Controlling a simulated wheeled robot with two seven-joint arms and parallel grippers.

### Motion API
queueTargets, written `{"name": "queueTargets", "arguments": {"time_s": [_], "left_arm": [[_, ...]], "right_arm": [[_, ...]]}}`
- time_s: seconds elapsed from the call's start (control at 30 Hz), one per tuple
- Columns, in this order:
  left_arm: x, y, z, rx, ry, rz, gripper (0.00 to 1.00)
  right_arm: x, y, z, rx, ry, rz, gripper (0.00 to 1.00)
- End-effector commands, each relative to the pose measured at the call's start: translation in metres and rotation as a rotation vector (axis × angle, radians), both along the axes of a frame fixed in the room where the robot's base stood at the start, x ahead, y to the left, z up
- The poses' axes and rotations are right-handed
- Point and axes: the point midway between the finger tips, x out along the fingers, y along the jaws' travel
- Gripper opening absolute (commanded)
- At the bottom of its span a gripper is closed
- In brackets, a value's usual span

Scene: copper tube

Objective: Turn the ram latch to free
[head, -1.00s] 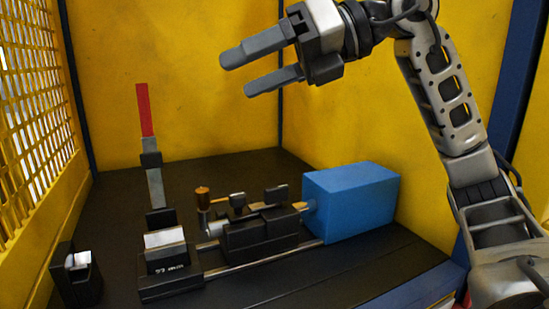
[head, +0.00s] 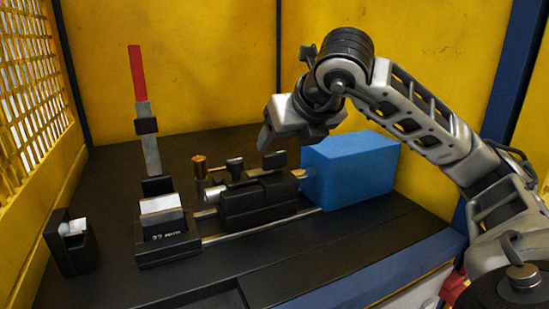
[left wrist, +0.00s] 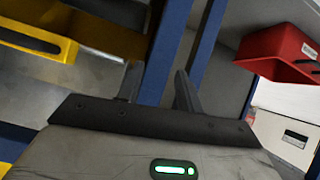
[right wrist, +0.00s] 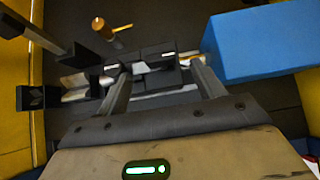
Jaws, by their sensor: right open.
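The bench machine has a black clamp block (head: 258,200) between a die block marked 22 mm (head: 165,233) and a blue box (head: 350,172). Small black tabs stand on top of the clamp block, one on the left (head: 235,164) and one on the right (head: 275,159). I cannot tell which part is the ram latch. My right gripper (right wrist: 162,66) is open and empty, above the clamp block; in the head view its arm hides part of it. My left gripper (left wrist: 158,82) is open and empty, away from the machine.
A tall lever with a red grip (head: 137,75) rises behind the die block. A small black holder (head: 72,242) stands at the left. Yellow walls (head: 190,70) enclose the bench. A red bin (left wrist: 280,55) shows in the left wrist view.

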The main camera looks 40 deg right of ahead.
Motion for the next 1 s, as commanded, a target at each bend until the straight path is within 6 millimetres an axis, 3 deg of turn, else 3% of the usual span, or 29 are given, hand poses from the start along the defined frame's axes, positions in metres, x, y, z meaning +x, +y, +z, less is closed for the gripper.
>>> {"name": "queueTargets", "arguments": {"time_s": [0.1,0.33,0.77,0.8,0.93,0.97,1.0], "left_arm": [[0.000,0.000,-0.001,-0.003,0.000,0.001,0.36],[0.000,0.000,0.001,-0.003,0.000,0.001,0.36],[0.000,0.000,0.000,-0.002,0.001,0.001,0.36],[0.000,0.000,0.000,-0.002,0.001,0.002,0.36],[0.000,0.000,0.000,-0.002,0.001,0.002,0.36],[0.000,0.000,0.000,-0.002,0.000,0.001,0.36],[0.000,0.000,0.000,-0.003,0.000,0.002,0.36]], "right_arm": [[0.017,-0.006,-0.020,0.002,0.006,0.000,0.68],[0.042,-0.013,-0.043,0.003,0.001,0.001,0.68],[0.050,-0.015,-0.052,0.001,0.000,0.002,0.68],[0.050,-0.015,-0.052,0.001,0.000,0.002,0.65],[0.050,-0.015,-0.051,0.001,0.000,0.002,0.29],[0.050,-0.015,-0.051,0.001,0.000,0.002,0.23],[0.050,-0.015,-0.051,0.001,0.000,0.002,0.23]]}}
